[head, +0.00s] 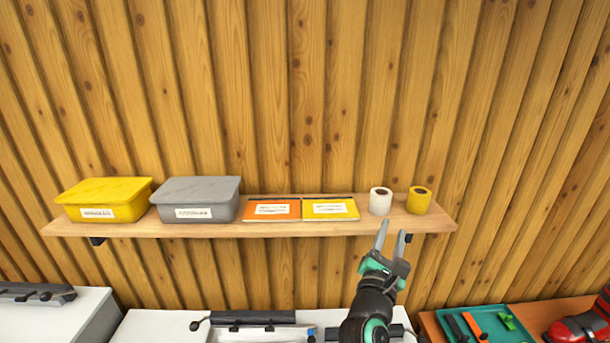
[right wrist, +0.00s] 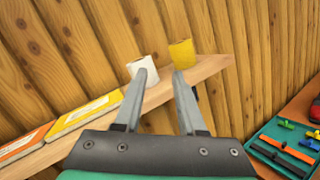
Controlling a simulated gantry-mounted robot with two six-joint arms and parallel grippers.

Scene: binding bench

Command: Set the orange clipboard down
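No orange clipboard is clearly identifiable in either view. A flat orange booklet (head: 272,209) with a white label lies on the wooden shelf, left of a similar yellow booklet (head: 331,208). Both also show at the left of the right wrist view, the yellow one (right wrist: 85,115) and the orange one (right wrist: 22,144). My right gripper (head: 391,234) is in front of the shelf's front edge, below the white roll. In the right wrist view its fingers (right wrist: 160,77) are apart with nothing between them. My left gripper is not in view.
The shelf (head: 250,229) also holds a yellow bin (head: 105,200), a grey bin (head: 196,200), a white roll (head: 380,202) and a yellow roll (head: 419,200). Below are white worktops and, at right, a teal tray (head: 500,316) of tools beside a red machine (head: 580,328).

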